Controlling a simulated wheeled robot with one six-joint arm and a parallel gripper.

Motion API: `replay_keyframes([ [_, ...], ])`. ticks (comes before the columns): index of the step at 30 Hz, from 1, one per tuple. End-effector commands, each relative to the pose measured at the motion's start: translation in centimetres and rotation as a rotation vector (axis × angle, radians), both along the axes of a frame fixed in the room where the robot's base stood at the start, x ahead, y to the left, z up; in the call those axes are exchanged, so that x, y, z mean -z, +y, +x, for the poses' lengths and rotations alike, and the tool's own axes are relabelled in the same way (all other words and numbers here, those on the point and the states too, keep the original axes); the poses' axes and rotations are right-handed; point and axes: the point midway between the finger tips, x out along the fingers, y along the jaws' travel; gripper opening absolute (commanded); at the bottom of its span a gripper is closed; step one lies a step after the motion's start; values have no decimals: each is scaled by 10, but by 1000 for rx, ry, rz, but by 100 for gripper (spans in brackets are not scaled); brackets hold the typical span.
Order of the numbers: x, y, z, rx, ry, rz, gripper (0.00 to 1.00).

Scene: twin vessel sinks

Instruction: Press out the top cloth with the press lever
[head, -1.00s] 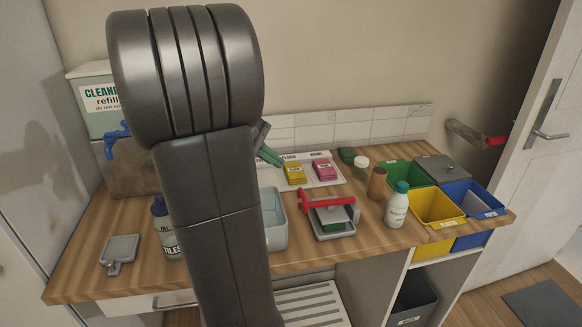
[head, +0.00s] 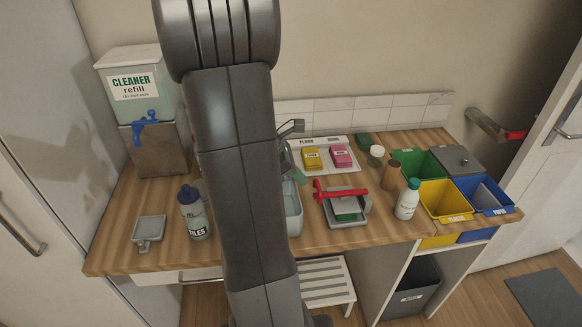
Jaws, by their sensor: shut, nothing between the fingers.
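The press is a grey tray (head: 359,219) on the counter, right of the basin. Its red lever (head: 345,191) lies low across the top, with a crossbar at its left end. Under the lever I see a pale layer and a green cloth (head: 345,216); the lever partly covers them, so I cannot tell how many cloths are stacked. My gripper (head: 287,158) shows only in part, beside and behind my arm. Its greenish fingers are shut and empty, over the basin, up and left of the press and apart from it.
My arm hides much of the basin (head: 294,222). Behind the press lie yellow (head: 312,157) and pink (head: 340,155) packs on a white tray. A brown cylinder (head: 391,174) and a white bottle (head: 407,202) stand close right. Coloured bins (head: 446,201) fill the right end.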

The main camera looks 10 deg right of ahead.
Motion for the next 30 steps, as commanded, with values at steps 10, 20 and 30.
replay_keyframes([
  [10, 31, -22, 0, 1, 1, 0, 0],
  [20, 32, -22, 1, -1, -1, 0, 0],
  [30, 12, -28, 1, 1, -1, 0, 0],
])
